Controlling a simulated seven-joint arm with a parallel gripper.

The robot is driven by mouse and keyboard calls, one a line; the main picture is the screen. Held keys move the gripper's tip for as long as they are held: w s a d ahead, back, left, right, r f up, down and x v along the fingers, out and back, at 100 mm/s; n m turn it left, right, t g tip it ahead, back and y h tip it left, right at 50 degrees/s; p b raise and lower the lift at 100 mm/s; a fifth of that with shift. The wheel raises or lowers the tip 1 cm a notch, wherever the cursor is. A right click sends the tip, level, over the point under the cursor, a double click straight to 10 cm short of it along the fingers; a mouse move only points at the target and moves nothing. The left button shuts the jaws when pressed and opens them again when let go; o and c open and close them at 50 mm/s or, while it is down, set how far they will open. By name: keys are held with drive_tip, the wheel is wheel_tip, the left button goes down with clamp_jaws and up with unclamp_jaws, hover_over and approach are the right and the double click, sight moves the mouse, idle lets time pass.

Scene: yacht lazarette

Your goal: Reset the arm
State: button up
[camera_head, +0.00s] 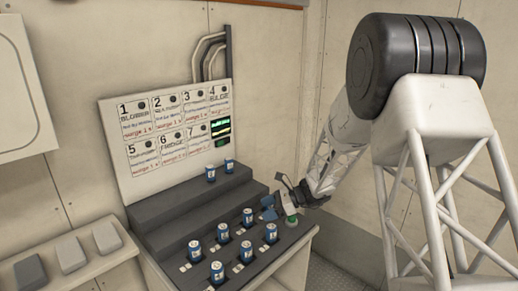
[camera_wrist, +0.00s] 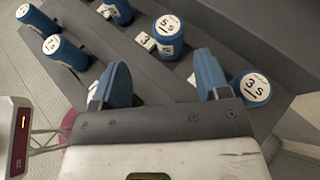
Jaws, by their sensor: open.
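My gripper (camera_head: 268,208) is open, low over the right end of the dark stepped rack (camera_head: 165,217). In the wrist view its two blue fingers (camera_wrist: 162,78) are apart with only grey surface between them. One blue can with a white top (camera_wrist: 255,88), marked 3, stands close beside the right finger; I cannot tell whether they touch. Another can (camera_wrist: 168,35), marked 5, stands beyond the fingers. In the head view, several such cans (camera_head: 246,252) stand on the lower part of the rack, and two more (camera_head: 210,174) stand on a higher step. My arm reaches in from the right.
A green-topped button (camera_head: 292,220) sits near my gripper at the rack's right end. A numbered label board (camera_head: 165,130) with a small lit display (camera_head: 220,127) stands behind the rack. A side counter (camera_head: 75,278) holds several blocks (camera_head: 71,255). Open wall space lies above the gripper.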

drive_tip(key=s+d+r+n+t+h, duration=0.1)
drive_tip(key=s+d+r+n+h, duration=0.2)
drive_tip(key=s+r, duration=0.6)
drive_tip(key=s+d+r+n+h, duration=0.25)
drive_tip(key=s+r+n, duration=0.35)
drive_tip(key=s, duration=0.5)
drive_tip(key=s+d+r+n+t+h, duration=0.1)
drive_tip(key=s+d+r+n+h, duration=0.15)
drive_tip(key=s+r, duration=0.65)
drive_tip(key=s+d+r+n+t+h, duration=0.2)
drive_tip(key=s+d+n+h, duration=0.1)
drive_tip(key=s, duration=0.6)
drive_tip(key=s+d+r+n+t+h, duration=0.2)
drive_tip(key=s+d+n, duration=0.1)
drive_tip(key=s, duration=0.6)
wheel_tip(320, 180, down, 9)
drive_tip(key=w+g, duration=0.1)
drive_tip(key=g, duration=0.2)
drive_tip(key=shift+w+d, duration=0.15)
drive_tip(key=shift+w, duration=0.25)
